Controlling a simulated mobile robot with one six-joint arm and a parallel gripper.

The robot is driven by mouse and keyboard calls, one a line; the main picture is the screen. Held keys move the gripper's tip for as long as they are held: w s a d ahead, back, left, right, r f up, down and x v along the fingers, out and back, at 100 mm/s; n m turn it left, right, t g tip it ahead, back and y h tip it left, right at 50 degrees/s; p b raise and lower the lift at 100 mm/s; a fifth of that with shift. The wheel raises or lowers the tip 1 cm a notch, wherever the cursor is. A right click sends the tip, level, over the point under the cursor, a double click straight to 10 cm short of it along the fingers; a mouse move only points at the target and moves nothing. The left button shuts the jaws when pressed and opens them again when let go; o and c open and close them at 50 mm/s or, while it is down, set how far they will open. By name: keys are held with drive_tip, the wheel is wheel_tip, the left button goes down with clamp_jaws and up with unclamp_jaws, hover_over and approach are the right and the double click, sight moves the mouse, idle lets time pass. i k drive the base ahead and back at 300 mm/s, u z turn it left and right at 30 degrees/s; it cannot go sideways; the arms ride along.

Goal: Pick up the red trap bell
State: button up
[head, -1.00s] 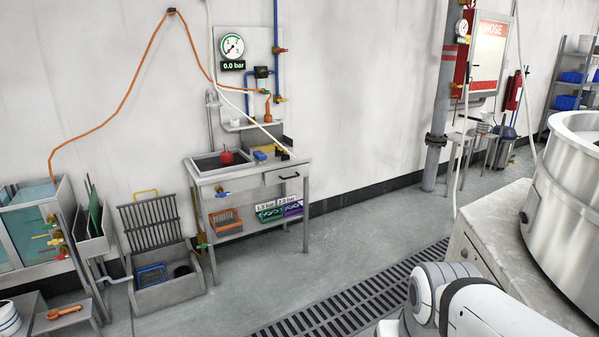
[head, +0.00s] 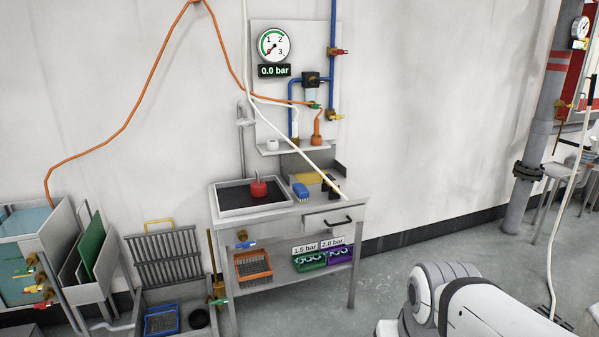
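The red trap bell (head: 258,188) is a small red body with a thin upright stem on top. It stands in the shallow tray with a dark bottom (head: 226,208) on the left part of the metal bench (head: 285,221) against the wall. My arm shows at the bottom right in the head view, well short of the bench. My gripper is outside the picture, so its state does not show.
A white hose (head: 291,137) slants across the bench. Below are an orange basket (head: 253,264) and green and purple bins. A rack (head: 165,258) stands left. Floor in front is clear.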

sight(257, 187)
drive_tip(key=u, duration=0.35)
drive_tip(key=i, duration=1.65)
drive_tip(key=u, duration=0.75)
drive_tip(key=i, duration=1.35)
drive_tip(key=u, duration=0.1)
